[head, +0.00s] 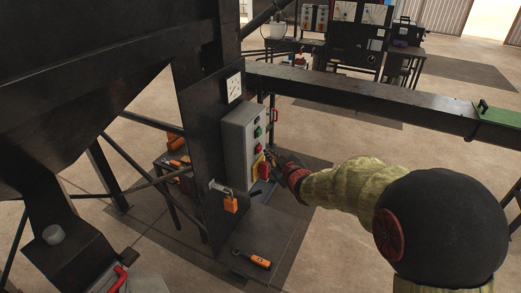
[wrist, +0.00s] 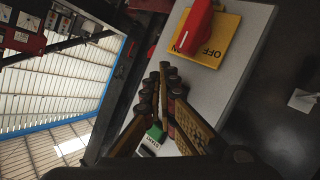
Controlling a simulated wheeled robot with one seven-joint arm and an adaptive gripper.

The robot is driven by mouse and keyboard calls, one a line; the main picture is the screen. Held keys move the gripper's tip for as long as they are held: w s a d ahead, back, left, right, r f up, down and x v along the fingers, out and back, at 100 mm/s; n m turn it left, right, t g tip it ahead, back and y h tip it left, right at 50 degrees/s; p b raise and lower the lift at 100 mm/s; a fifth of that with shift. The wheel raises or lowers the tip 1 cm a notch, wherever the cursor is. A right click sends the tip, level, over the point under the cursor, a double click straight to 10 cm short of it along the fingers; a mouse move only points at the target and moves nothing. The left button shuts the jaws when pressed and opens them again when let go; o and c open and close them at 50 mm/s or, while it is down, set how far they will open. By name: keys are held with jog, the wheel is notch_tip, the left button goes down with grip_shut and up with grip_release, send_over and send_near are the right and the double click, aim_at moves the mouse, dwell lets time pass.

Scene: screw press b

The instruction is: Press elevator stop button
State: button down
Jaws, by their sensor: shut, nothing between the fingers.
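A grey control box (head: 237,143) is fixed to a dark post. In the head view its front has a green button (head: 257,131), a small red button (head: 257,149) below it, and a red switch (head: 264,170) on a yellow plate lower down. My gripper (head: 271,154) is shut and empty, close in front of the box near the red button. In the wrist view my gripper (wrist: 164,72) lies across the box face, between a green button (wrist: 155,131) labelled START and the red switch (wrist: 196,26) marked OFF. The fingers hide that stretch; contact cannot be told.
An orange padlock (head: 231,204) hangs below left. An orange-handled tool (head: 252,259) lies on the dark plate. A long dark beam (head: 370,95) runs behind my arm. Open floor lies to the right.

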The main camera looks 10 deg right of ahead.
jog(key=shift+d, duration=0.1)
jog(key=s+d, duration=0.1)
jog(key=d, duration=0.1)
jog(key=s+d+p, duration=0.1)
jog(key=s+d, duration=0.1)
dwell(0.7)
dwell(0.4)
